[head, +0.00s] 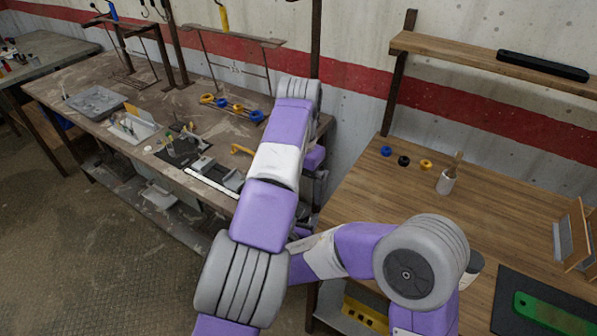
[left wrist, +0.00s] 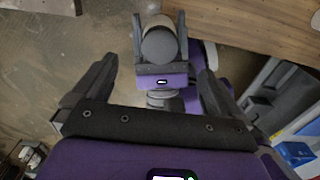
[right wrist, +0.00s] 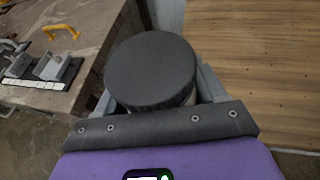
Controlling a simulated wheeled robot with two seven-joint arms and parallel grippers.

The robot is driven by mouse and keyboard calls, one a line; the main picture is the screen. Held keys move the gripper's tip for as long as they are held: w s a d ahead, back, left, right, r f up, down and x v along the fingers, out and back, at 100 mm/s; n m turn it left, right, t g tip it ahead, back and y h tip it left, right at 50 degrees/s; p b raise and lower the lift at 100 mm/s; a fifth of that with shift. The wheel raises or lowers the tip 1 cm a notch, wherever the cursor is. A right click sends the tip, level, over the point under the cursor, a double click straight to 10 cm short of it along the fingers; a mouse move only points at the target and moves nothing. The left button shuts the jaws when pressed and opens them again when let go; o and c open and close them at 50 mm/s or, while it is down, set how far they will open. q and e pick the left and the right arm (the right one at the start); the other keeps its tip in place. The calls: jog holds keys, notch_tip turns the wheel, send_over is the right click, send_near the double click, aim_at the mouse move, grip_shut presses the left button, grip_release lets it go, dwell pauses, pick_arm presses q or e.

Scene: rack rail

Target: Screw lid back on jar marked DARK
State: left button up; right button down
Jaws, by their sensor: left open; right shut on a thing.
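A round container with a flat dark grey top (right wrist: 150,68) and a paler body below is between the fingers of my right gripper (right wrist: 155,88). My right gripper is shut on it, and I read it as the jar; no DARK marking shows. Its round end also shows in the left wrist view (left wrist: 159,46), framed by the right fingers. My left gripper (left wrist: 158,72) is open and empty, its fingers spread, facing the right gripper with a gap between. I cannot tell whether the dark top is a separate lid. In the head view my arms hide most of both grippers.
A pale, dark-topped container (head: 475,266) is partly hidden behind my right arm. The wooden table (head: 400,190) holds a brush cup (head: 446,181), coloured rings, a black mat and a green item (head: 545,312). The workbench (head: 75,80) at left holds trays and tools.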

pick_arm(q)
jog(key=shift+r, duration=2.25)
